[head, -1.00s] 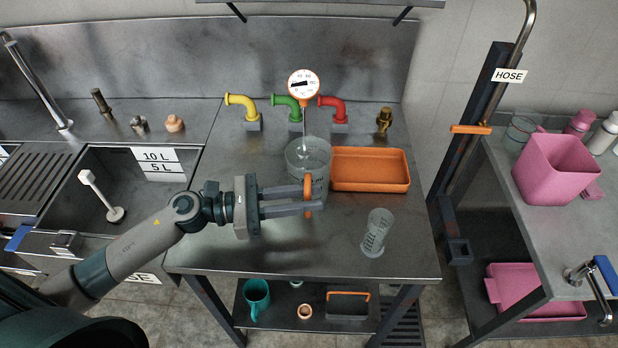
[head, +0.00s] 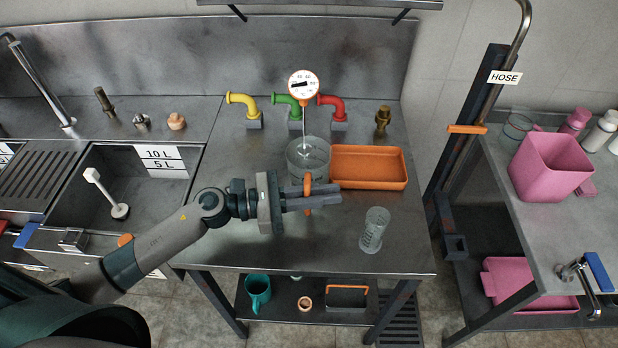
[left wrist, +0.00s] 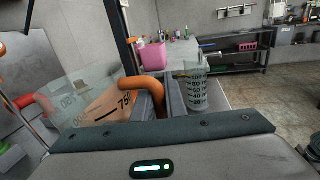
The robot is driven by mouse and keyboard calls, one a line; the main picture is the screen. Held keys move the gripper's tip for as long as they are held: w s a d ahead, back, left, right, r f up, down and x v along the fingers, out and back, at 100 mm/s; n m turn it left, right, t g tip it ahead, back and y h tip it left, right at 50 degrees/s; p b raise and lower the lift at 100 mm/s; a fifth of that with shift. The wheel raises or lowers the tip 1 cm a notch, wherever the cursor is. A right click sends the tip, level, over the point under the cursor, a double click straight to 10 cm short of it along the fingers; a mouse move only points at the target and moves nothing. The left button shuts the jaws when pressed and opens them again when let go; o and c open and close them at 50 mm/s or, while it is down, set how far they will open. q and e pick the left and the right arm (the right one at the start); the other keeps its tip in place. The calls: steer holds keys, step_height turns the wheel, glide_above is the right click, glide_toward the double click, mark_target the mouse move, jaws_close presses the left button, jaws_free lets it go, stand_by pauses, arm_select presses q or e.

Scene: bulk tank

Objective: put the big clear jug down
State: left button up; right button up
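The big clear jug (head: 309,160) is upright at the middle of the steel bench, its base on or very close to the top; I cannot tell if it touches. Its orange handle (head: 308,207) faces the front. The jug also shows in the left wrist view (left wrist: 85,100), at the left, with printed marks. My left gripper (head: 325,196) reaches in from the left in front of the jug. Its fingers are closed about the orange handle, which shows between them in the left wrist view (left wrist: 161,105). My right gripper is not in view.
An orange tray (head: 369,167) lies close right of the jug. A clear measuring cylinder (head: 374,231) stands at the front right. A round dial thermometer (head: 303,85) rises above the jug, before yellow, green and red taps. The bench's front middle is clear.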

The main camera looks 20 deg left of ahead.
arm_select(q)
steer(key=shift+r, duration=0.15)
jaws_close()
step_height(320, 180, up, 10)
stand_by(0.4)
stand_by(0.8)
